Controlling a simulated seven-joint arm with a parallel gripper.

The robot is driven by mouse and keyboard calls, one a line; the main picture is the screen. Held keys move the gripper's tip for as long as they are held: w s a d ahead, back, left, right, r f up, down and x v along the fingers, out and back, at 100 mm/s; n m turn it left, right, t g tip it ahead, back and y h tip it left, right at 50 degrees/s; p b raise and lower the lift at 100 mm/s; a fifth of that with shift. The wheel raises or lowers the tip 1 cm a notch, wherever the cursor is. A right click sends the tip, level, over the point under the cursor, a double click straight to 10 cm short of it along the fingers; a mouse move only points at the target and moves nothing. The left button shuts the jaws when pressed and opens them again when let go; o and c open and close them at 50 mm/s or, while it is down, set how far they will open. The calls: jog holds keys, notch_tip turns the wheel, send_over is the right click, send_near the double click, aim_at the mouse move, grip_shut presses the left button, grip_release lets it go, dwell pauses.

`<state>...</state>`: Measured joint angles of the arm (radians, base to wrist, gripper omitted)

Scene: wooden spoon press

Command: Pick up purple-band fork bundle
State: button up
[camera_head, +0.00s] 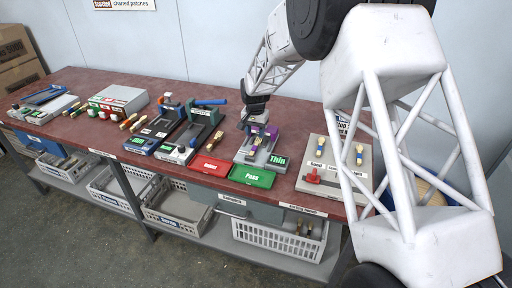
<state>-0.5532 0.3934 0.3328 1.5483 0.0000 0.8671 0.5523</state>
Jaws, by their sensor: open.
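My gripper (253,122) is at the end of the white lattice arm, low over the grey stand labelled Thin (278,161). It is open, but its fingers are small and dark here. Purple parts and a pale, purple-marked bundle (254,147) show on this stand, just below and beside my gripper. I take it for the purple-band fork bundle, though its forks are too small to make out. I cannot tell whether my fingers are around it or only above it.
A green Pass tray (251,177) and a red tray (210,167) lie in front of the stand. A grey board (312,173) with banded bundles is on the right. Presses (200,128) stand to the left. Crates (279,239) sit on the lower shelf.

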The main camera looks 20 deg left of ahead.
aim_at(256, 145)
jog(key=shift+f, duration=0.8)
jog(key=shift+f, duration=0.1)
jog(key=shift+d+f, duration=0.1)
jog(key=shift+f, duration=2.4)
jog(key=shift+c, duration=0.3)
grip_shut()
